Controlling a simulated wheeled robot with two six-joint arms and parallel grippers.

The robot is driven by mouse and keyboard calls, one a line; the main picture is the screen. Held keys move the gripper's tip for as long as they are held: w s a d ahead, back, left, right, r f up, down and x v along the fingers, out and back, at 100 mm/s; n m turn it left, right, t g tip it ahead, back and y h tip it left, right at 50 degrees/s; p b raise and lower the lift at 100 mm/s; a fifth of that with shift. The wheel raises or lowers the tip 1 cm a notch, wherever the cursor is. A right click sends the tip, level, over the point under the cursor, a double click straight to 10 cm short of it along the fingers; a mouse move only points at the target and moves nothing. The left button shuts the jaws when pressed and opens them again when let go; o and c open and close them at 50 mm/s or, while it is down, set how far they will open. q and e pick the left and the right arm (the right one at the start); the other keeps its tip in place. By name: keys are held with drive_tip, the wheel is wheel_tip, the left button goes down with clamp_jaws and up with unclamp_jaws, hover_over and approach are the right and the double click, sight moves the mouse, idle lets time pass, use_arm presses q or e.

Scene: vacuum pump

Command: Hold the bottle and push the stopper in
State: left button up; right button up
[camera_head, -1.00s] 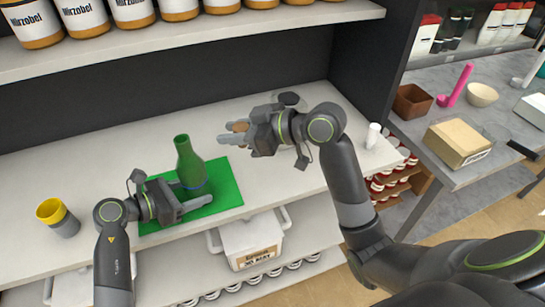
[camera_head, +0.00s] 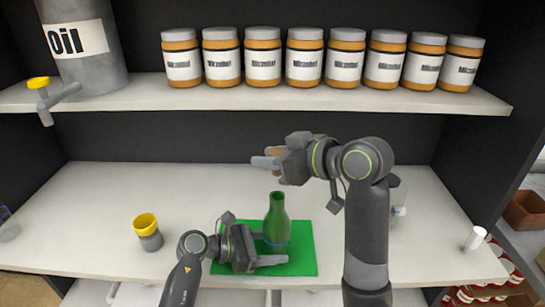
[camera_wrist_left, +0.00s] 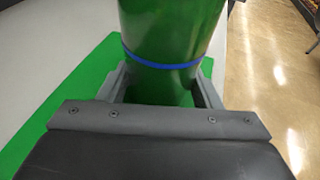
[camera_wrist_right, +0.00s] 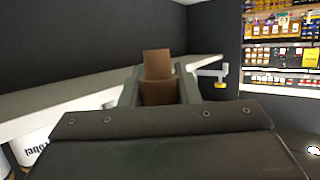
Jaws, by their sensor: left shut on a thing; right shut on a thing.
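The green bottle (camera_head: 277,222) stands upright on the green mat (camera_head: 306,263), its neck open at the top. My left gripper (camera_head: 270,250) is shut on its lower body; in the left wrist view the bottle (camera_wrist_left: 170,30) with its blue band sits between the fingers (camera_wrist_left: 160,85). My right gripper (camera_head: 267,157) is shut on a brown stopper (camera_wrist_right: 158,66), held between its fingers (camera_wrist_right: 160,90). The stopper is above the bottle and apart from it. In the head view the stopper (camera_head: 274,151) is mostly hidden by the fingers.
A grey cup with a yellow rim (camera_head: 148,235) stands left of my left gripper. A shelf (camera_head: 140,93) with several jars (camera_head: 263,58) and an oil container (camera_head: 85,45) runs above the bench (camera_head: 100,200). A white cylinder (camera_head: 474,239) stands at the right.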

drive_tip(key=shift+f, duration=2.4)
drive_tip(key=shift+f, duration=1.75)
idle(0.8)
drive_tip(key=o, duration=1)
drive_tip(key=v, duration=1.2)
use_arm(q)
drive_tip(key=o, duration=0.8)
